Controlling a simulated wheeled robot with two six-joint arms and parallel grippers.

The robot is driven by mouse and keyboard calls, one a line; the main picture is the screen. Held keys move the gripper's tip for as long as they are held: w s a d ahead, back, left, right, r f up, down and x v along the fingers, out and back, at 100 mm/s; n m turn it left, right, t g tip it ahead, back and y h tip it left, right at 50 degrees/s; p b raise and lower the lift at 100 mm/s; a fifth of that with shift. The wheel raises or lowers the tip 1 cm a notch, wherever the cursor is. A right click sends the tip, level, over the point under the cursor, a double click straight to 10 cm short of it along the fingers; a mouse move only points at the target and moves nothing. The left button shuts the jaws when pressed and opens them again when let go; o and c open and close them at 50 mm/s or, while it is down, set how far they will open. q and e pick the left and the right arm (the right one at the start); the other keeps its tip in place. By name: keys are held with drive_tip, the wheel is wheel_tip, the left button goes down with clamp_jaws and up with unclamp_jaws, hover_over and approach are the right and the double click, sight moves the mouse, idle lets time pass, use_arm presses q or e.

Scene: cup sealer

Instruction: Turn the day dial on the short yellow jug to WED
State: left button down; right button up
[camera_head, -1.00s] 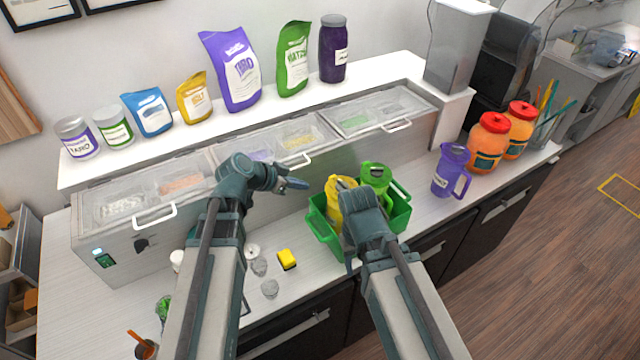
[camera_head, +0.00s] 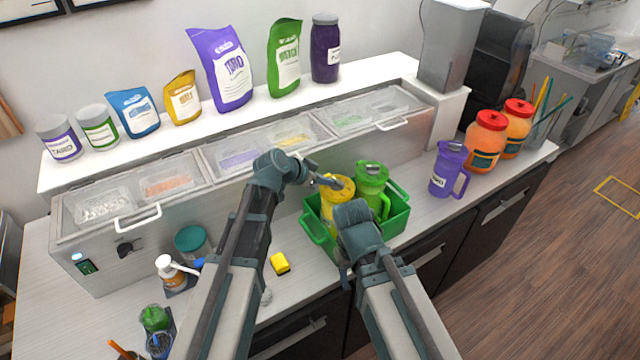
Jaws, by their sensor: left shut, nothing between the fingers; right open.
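The short yellow jug (camera_head: 336,219) stands in a green basket (camera_head: 398,222) on the counter, beside a green jug (camera_head: 371,182). My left gripper (camera_head: 334,182) is shut and empty, its tips at the top of the yellow jug. I cannot tell whether they touch the lid. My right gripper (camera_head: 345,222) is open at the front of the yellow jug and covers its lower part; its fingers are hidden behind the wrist. The day dial and its lettering are too small to read.
A purple jug (camera_head: 449,168) and orange jars (camera_head: 486,141) stand to the right. A yellow sponge (camera_head: 280,263) lies left of the basket. Topping bins (camera_head: 240,158) line the back.

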use_arm(q)
drive_tip(key=shift+w, duration=0.1)
idle(0.3)
drive_tip(key=shift+w+d+m+g+h, duration=0.15)
drive_tip(key=shift+w+m+g+h, duration=0.2)
drive_tip(key=shift+m, duration=0.25)
drive_tip(key=shift+w+m+g+h, duration=0.4)
drive_tip(key=shift+m+g, duration=0.15)
drive_tip(key=shift+m, duration=0.15)
drive_tip(key=m+g, duration=0.2)
drive_tip(key=shift+w+m+h, duration=0.3)
drive_tip(key=shift+w+h, duration=0.05)
drive_tip(key=shift+w+d+m+g, duration=0.1)
drive_tip(key=shift+w+m+g, duration=0.05)
drive_tip(key=shift+m+g, duration=0.65)
drive_tip(key=shift+w+d+m+g, duration=0.1)
drive_tip(key=shift+m+g, duration=0.5)
drive_tip(key=shift+m, duration=0.3)
drive_tip(key=shift+w, duration=0.1)
drive_tip(key=shift+d, duration=0.1)
drive_tip(key=shift+s+d, duration=0.3)
drive_tip(key=shift+s, duration=0.55)
